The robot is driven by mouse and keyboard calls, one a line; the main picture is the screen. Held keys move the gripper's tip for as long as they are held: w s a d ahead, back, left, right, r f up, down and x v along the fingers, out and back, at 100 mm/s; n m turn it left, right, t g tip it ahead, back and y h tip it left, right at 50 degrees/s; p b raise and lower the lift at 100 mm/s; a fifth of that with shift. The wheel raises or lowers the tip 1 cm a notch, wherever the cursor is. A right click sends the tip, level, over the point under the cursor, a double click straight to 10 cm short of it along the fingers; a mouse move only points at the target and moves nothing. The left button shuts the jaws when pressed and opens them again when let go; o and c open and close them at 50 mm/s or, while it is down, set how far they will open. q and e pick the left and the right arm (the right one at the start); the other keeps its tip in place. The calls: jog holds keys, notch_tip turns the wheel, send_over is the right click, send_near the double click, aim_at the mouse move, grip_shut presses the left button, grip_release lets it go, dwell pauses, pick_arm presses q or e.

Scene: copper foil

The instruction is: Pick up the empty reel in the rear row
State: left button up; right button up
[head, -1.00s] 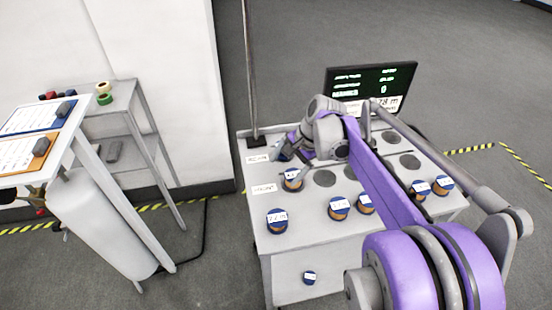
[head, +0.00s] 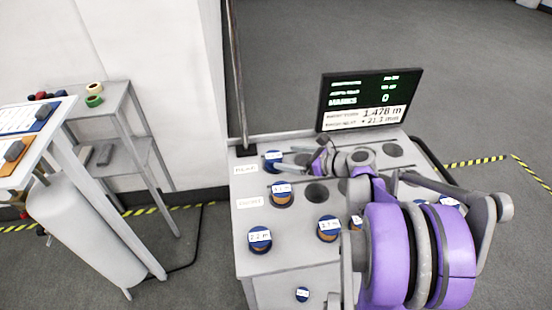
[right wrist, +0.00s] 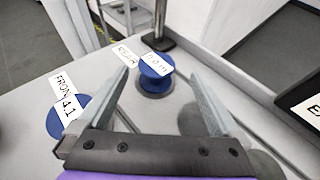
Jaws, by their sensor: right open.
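The empty reel (head: 272,161), blue with a white label that seems to read 0.0 m, stands in the rear row at the left end. It shows in the right wrist view (right wrist: 155,82) beside the REAR label. My right gripper (head: 292,159) is open and low over the cart, just right of the reel. In the right wrist view its two fingers (right wrist: 163,80) point toward the reel, which shows between them, apparently untouched. My left gripper is not in view.
Front-row reels with copper (head: 282,199) stand close in front; one also shows at the left in the right wrist view (right wrist: 66,120). A thin pole (head: 237,90) rises behind the REAR label (head: 245,169). A display (head: 368,98) stands at the back. Rear holes right of the reel look empty.

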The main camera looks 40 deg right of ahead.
aim_at(267, 156)
jog(key=x, duration=0.3)
jog(key=shift+a, duration=0.2)
jog(key=shift+f+x, duration=0.2)
jog(key=shift+x, duration=2.9)
jog(key=shift+s, duration=0.1)
jog(key=shift+c, duration=0.3)
jog(key=c, duration=1.3)
